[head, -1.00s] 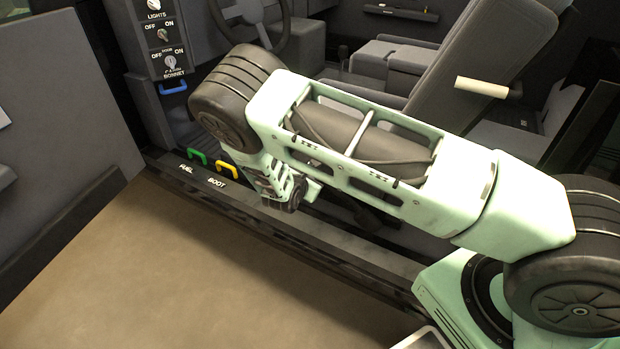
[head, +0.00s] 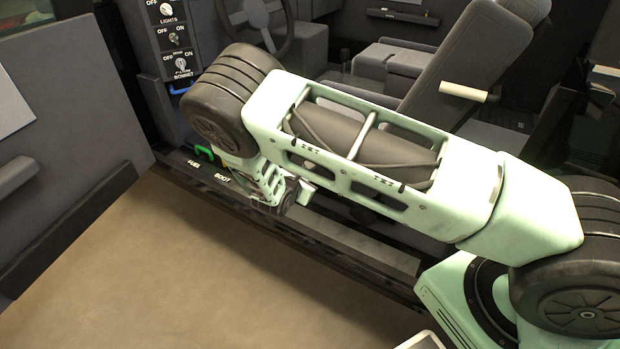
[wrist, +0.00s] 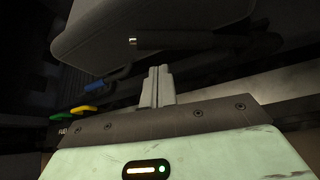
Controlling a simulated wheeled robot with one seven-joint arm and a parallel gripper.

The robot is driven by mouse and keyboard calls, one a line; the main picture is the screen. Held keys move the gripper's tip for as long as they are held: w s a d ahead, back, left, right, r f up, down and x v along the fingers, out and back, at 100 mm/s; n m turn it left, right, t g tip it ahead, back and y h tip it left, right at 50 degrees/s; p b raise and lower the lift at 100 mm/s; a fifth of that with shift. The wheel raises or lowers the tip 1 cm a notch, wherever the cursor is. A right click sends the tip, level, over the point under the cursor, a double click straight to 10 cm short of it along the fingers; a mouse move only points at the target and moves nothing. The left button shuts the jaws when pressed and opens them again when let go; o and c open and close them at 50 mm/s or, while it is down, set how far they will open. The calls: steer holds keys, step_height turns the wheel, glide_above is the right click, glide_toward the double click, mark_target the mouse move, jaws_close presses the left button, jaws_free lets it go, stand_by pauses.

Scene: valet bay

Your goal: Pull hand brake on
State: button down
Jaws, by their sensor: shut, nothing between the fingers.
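A dark lever with a bare metal tip, which looks like the hand brake (wrist: 190,40), lies across the upper part of the wrist view, beside a grey seat cushion (wrist: 95,25). My gripper (wrist: 156,72) is shut and empty. Its fingertips point towards the lever and appear a little short of it, with a gap in the picture. In the head view my arm covers the lever and the fingertips; only my wrist shows, low beside the door sill.
A green fuel handle (head: 205,152) sits on the sill (head: 320,240); a yellow handle (wrist: 84,110) and a blue handle (wrist: 95,86) show in the wrist view. A switch panel (head: 174,40), steering wheel (head: 255,15) and seat back (head: 450,75) stand beyond. The brown floor (head: 180,270) is clear.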

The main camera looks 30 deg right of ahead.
steer(key=shift+s+a+r, duration=0.25)
steer(key=shift+s+a, duration=0.5)
steer(key=shift+a, duration=0.05)
steer(key=s+a+r+m+g+y, duration=0.3)
steer(key=s+a+r+m, duration=0.15)
steer(key=s+r, duration=0.65)
steer(key=s+a+r+m+g+y, duration=0.3)
steer(key=s+r+m, duration=0.4)
steer(key=s, duration=0.6)
steer(key=s+a+r+m+g+y, duration=0.2)
steer(key=s+a+r+m+y, duration=0.3)
steer(key=s+r, duration=0.7)
step_height(320, 180, up, 23)
steer(key=n+h+p, duration=0.1)
steer(key=p, duration=2.4)
steer(key=shift+s+a+r, duration=0.2)
steer(key=shift+s+a, duration=0.15)
steer(key=shift+s, duration=0.1)
